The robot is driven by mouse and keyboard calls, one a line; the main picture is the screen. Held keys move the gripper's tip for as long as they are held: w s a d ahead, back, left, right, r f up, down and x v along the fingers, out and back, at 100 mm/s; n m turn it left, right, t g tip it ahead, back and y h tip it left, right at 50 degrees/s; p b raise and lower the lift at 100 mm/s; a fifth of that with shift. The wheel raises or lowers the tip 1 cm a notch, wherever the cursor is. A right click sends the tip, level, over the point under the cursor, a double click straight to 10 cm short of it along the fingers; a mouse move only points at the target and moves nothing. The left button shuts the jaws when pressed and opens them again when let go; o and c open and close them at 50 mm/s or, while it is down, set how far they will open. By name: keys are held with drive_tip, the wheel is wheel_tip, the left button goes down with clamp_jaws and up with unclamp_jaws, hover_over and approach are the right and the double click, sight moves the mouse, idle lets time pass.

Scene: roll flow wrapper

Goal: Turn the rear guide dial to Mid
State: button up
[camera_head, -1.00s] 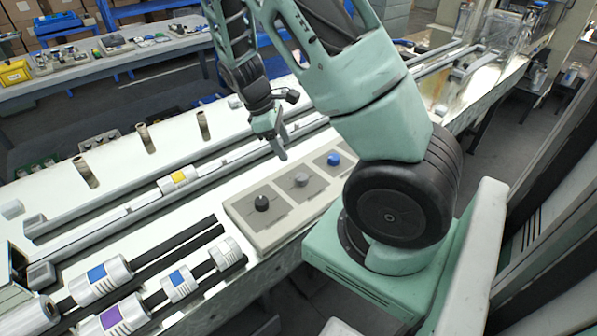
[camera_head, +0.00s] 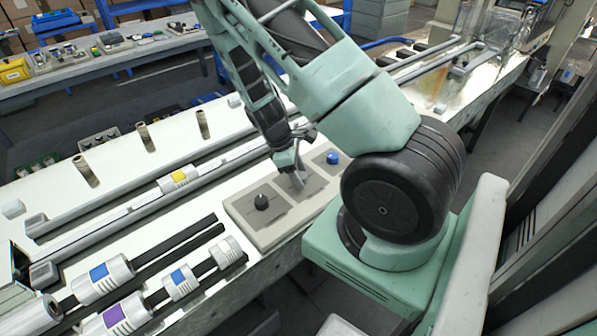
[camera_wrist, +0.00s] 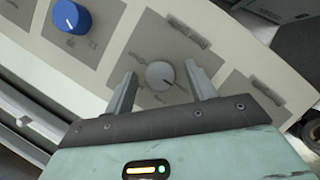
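A dial panel (camera_head: 262,235) on the bench carries a black dial (camera_head: 261,202), a grey dial and a blue dial (camera_head: 333,158). The grey dial (camera_wrist: 160,75) shows in the wrist view, with a dark pointer line aimed down and to the right. The printed labels are too small to read, so I cannot tell by name which is the rear guide dial. My gripper (camera_head: 298,181) is over the grey dial and mostly hides it in the head view. In the wrist view my gripper (camera_wrist: 160,70) is open, one finger on each side of the grey dial, with gaps between.
The blue dial also shows at the upper left of the wrist view (camera_wrist: 71,16). Grey rails (camera_head: 110,222) run along the bench behind the panel. Rollers with blue and purple bands (camera_head: 102,283) lie at the front left. Brown upright posts (camera_head: 144,137) stand farther back.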

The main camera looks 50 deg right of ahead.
drive_tip(key=c, duration=0.9)
drive_tip(key=shift+m, duration=0.4)
drive_tip(key=m+y, duration=0.1)
drive_tip(key=m, duration=0.1)
drive_tip(key=m+y, duration=0.1)
drive_tip(key=m, duration=0.1)
drive_tip(key=shift+w+d+m+g, duration=0.1)
drive_tip(key=shift+d+m+g, duration=0.1)
drive_tip(key=shift+m+g, duration=0.15)
drive_tip(key=m+y, duration=0.1)
drive_tip(key=m, duration=0.3)
drive_tip(key=shift+d+m+y, duration=0.15)
drive_tip(key=shift+m+y, duration=0.2)
drive_tip(key=shift+y, duration=0.05)
drive_tip(key=m+t+y, duration=0.1)
drive_tip(key=m, duration=0.2)
drive_tip(key=m+t+y+b, duration=0.1)
drive_tip(key=m, duration=0.3)
drive_tip(key=shift+d, duration=0.15)
drive_tip(key=m, duration=0.2)
drive_tip(key=m+t+b, duration=0.1)
drive_tip(key=m, duration=0.1)
drive_tip(key=m+t+y+b, duration=0.1)
drive_tip(key=m, duration=0.1)
drive_tip(key=shift+s+m, duration=0.3)
drive_tip(key=shift+t, duration=0.25)
